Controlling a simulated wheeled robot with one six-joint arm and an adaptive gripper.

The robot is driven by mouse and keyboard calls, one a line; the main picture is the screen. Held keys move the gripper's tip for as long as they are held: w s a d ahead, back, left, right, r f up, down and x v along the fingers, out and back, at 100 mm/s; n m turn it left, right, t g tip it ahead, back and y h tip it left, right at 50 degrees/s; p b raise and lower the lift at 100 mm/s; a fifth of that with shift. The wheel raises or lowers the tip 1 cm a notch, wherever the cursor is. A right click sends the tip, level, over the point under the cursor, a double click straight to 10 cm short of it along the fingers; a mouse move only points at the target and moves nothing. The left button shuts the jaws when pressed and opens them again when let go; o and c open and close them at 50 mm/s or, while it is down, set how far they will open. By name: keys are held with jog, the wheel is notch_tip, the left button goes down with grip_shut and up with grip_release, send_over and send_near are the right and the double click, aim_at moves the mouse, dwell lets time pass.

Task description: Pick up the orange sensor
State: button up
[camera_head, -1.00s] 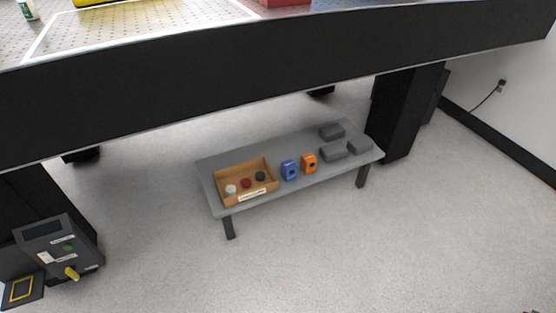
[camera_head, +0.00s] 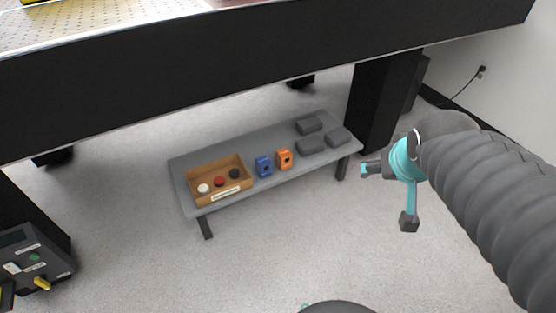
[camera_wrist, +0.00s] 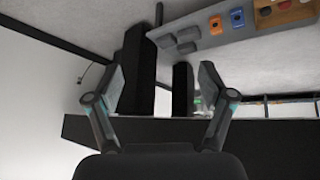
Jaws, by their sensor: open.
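The orange sensor (camera_head: 284,159) is a small upright block with a dark round spot, standing on a low grey bench (camera_head: 258,189) just right of a blue sensor (camera_head: 263,167). In the wrist view the orange sensor (camera_wrist: 215,25) shows at the top, upside down, beside the blue one (camera_wrist: 237,18). My gripper (camera_head: 386,195) is to the right of the bench in the head view, apart from everything. In the wrist view its two fingers (camera_wrist: 158,88) are spread wide with nothing between them.
A wooden tray (camera_head: 247,183) with white, red and dark knobs sits at the bench's left end. Several dark grey blocks (camera_head: 311,146) sit at its right end. Floor in front is clear.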

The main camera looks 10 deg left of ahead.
aim_at(287, 160)
jog(key=w+a+f+n+t+y+b, duration=0.1)
jog(key=w+a+f, duration=0.1)
jog(key=w+f, duration=0.45)
jog(key=w+a+f+n+t+b, duration=0.1)
jog(key=w+a+f, duration=0.15)
jog(key=w, duration=0.65)
jog(key=w+a+f+n+t+y+b, duration=0.1)
jog(key=w+f+n, duration=0.1)
jog(key=w+f, duration=0.45)
jog(key=w+a+f+n+t+y+b, duration=0.1)
jog(key=w+a+f+y, duration=0.3)
jog(key=f, duration=0.5)
jog(key=w+a+f+n+y+b, duration=0.15)
jog(key=w+a+f, duration=0.25)
jog(key=a+f, duration=0.45)
jog(key=x, duration=0.8)
jog(key=d+x, duration=0.1)
jog(key=x, duration=0.4)
jog(key=shift+w+f, duration=0.15)
jog(key=shift+f, duration=0.2)
jog(key=shift+y, duration=0.25)
jog(key=c, duration=1.4)
